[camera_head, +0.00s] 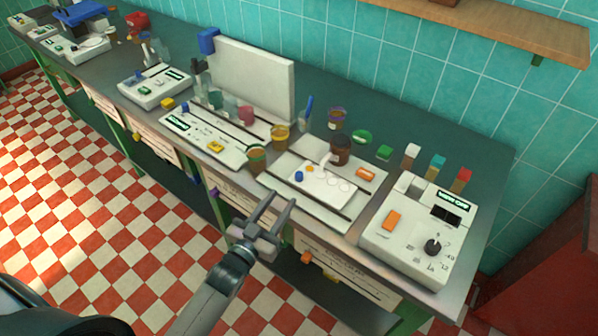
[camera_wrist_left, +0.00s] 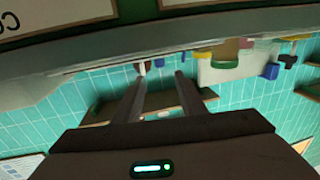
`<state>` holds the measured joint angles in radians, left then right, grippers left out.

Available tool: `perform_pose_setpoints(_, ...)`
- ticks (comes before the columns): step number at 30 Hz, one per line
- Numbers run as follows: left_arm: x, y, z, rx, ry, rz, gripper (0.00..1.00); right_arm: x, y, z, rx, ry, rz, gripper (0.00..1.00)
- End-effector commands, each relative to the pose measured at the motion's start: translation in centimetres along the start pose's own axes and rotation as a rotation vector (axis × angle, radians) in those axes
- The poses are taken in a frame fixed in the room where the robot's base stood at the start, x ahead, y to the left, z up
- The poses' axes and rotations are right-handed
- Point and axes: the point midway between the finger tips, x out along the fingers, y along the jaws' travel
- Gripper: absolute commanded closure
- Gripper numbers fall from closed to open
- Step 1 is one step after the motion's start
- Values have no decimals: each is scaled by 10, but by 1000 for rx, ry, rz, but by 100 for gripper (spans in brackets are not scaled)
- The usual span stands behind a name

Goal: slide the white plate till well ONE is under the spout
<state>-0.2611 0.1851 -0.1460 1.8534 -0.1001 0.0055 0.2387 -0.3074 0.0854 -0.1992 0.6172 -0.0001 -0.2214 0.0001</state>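The white plate (camera_head: 325,196) lies on a pale base (camera_head: 283,182) with dark rails, right of centre on the bench in the head view. Round wells show on its right part; their labels are too small to read. A blue knob (camera_head: 299,176) sits at its left end. A brown pot (camera_head: 340,150) stands behind it, with a pale spout (camera_head: 326,159) reaching over the plate's back edge. Which well is under the spout I cannot tell. My left gripper (camera_head: 279,203) is open and empty, in front of the plate's left end, apart from it. Its spread fingers also show in the left wrist view (camera_wrist_left: 158,92). My right gripper is out of view.
A white device with a dial (camera_head: 420,230) stands to the right of the plate. An orange block (camera_head: 366,174) lies beside the plate. A green-brown cup (camera_head: 257,158) and an amber cup (camera_head: 280,136) stand at its left. Another white device (camera_head: 205,138) is farther left.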

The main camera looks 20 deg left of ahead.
Motion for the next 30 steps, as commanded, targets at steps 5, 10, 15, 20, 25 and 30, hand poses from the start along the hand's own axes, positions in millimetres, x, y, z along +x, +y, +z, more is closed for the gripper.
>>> perform_pose_setpoints(5,33,0,-4,0,2,-1,63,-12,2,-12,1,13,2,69)
perform_pose_setpoints(10,64,0,-4,0,1,0,63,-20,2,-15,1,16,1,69)
perform_pose_setpoints(15,90,0,-3,-1,1,0,63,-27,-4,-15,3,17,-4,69)
perform_pose_setpoints(20,106,0,-1,-1,0,-1,63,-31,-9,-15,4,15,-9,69)
perform_pose_setpoints(25,114,0,0,-1,1,0,63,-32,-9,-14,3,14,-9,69)
perform_pose_setpoints(30,115,0,0,-1,1,0,63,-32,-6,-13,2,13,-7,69)
